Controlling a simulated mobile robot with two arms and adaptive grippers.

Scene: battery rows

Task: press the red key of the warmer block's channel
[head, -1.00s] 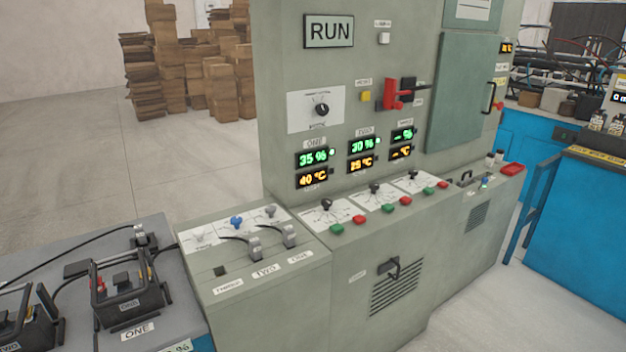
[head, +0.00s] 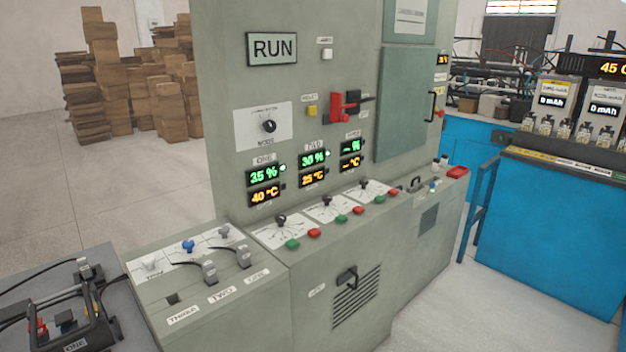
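The grey-green cabinet (head: 225,150) carries paired displays. The pair marked ONE reads 35 % in green (head: 263,176) and 40 °C in amber (head: 264,196). The pair marked TWO reads 30 % (head: 313,159) and 25 °C (head: 313,178). The third pair (head: 350,156) shows dashes. On the sloping desk below, each channel has a black knob and a green and a red key. The left red key (head: 314,233) is beside a green key (head: 292,244). The middle red key (head: 358,211) and the right red key (head: 393,192) follow. Neither gripper is in view.
A black block in a frame (head: 65,318) sits on the left bench, cut by the picture edge. A side console (head: 215,318) has levers and cable plugs. A red lever switch (head: 338,110) is on the cabinet. A blue bench (head: 560,225) stands right; open floor lies before it.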

